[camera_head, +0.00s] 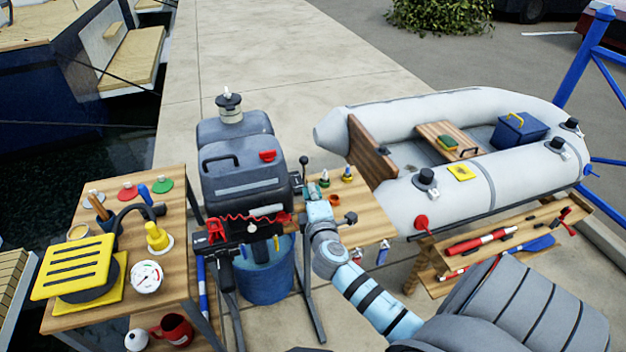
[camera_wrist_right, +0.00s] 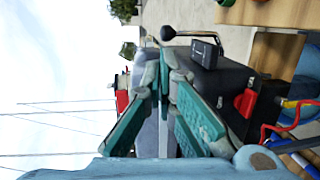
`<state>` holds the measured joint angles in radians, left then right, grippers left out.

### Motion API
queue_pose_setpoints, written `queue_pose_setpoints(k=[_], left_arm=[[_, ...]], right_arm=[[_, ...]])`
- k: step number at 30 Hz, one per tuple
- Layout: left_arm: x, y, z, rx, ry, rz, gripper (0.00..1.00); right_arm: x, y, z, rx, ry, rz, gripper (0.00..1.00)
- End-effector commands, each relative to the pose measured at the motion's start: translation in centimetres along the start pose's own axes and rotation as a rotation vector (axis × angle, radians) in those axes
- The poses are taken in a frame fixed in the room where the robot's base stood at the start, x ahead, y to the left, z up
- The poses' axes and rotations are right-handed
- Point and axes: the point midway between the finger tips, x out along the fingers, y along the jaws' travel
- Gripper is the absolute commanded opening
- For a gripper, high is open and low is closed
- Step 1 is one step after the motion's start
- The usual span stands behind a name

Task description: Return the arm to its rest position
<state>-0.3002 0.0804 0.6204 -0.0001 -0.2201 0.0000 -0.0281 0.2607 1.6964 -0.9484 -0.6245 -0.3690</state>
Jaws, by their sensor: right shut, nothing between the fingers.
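My right arm comes in from the lower right in the head view, and its pale blue links reach up to the small wooden table (camera_head: 370,218) beside the outboard motor (camera_head: 240,165). My right gripper (camera_head: 316,190) is small in that view, at the table's left part near the motor. In the right wrist view its teal-padded fingers (camera_wrist_right: 166,68) meet at the tips, with nothing between them. My left gripper is not in view.
A grey inflatable boat (camera_head: 400,120) lies behind the small table. A blue bucket (camera_head: 265,275) stands under the motor. A left bench (camera_head: 195,290) holds a yellow grated part (camera_head: 72,267) and a gauge (camera_head: 147,277). A low right bench (camera_head: 530,235) holds red tools. Open paving lies at the back.

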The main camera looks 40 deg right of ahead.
Motion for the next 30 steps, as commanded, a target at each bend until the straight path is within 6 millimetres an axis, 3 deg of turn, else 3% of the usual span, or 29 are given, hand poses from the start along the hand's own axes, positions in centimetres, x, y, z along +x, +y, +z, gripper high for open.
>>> queue_pose_setpoints(k=[18, 21, 23, 25, 28, 30], left_arm=[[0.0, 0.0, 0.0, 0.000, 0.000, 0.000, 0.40], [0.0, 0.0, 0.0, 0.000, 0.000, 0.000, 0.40], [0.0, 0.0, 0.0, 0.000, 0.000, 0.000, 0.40], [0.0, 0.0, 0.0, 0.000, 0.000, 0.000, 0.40], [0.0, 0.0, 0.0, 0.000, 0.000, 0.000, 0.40], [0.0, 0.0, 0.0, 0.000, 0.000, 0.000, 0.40]], right_arm=[[-0.5, 0.0, 0.0, 0.000, -0.001, 0.000, 0.00], [-0.4, -0.4, -0.7, 0.069, 0.032, -0.012, 0.00], [-0.2, -2.8, -1.0, 0.132, 0.055, -0.074, 0.00], [-0.4, -7.7, -1.3, 0.234, 0.072, -0.193, 0.00], [-2.9, -17.5, -0.8, 0.410, 0.044, -0.429, 0.00], [-6.3, -24.7, 0.2, 0.538, -0.018, -0.598, 0.00]])
